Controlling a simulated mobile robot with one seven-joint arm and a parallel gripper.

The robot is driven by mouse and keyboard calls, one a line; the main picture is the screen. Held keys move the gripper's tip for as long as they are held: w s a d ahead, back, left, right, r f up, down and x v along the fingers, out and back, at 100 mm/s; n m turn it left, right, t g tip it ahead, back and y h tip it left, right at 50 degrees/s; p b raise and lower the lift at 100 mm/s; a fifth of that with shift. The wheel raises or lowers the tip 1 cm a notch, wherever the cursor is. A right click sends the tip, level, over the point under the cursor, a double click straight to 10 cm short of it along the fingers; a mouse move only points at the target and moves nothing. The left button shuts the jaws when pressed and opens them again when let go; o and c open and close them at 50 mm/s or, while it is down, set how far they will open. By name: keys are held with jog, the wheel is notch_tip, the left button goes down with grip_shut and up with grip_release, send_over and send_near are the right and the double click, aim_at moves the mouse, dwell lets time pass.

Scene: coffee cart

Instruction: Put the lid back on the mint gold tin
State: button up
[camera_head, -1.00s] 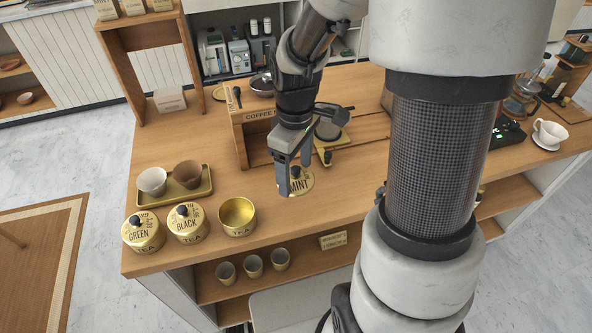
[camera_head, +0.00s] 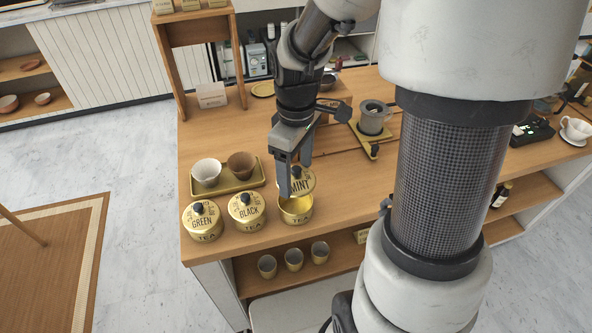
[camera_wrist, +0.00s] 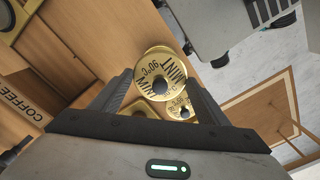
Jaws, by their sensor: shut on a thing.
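The mint lid (camera_head: 304,181), gold with black lettering and a dark knob, is held in my gripper (camera_head: 293,180). In the wrist view the lid (camera_wrist: 160,76) shows between the two fingers, which are shut on its knob. The open gold tin (camera_head: 296,212) stands on the counter, just in front of and below the lid in the head view. The lid partly overlaps the tin's back rim there. The lid looks raised and apart from the tin, though the exact gap is hard to tell.
The lidded black tea tin (camera_head: 246,210) stands close left of the open tin, with the green tea tin (camera_head: 202,221) beyond it. A gold tray (camera_head: 257,179) with two cups lies behind them.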

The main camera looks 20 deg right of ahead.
jog(key=shift+a+f, duration=0.15)
notch_tip(320, 180, down, 4)
jog(key=b, duration=0.4)
jog(key=shift+f, duration=0.1)
jog(key=shift+f+b, duration=0.55)
jog(key=shift+f, duration=0.4)
jog(key=shift+f, duration=0.15)
dwell(1.6)
jog(key=o, duration=1.3)
jog(key=shift+o, duration=0.2)
jog(key=shift+p, duration=0.3)
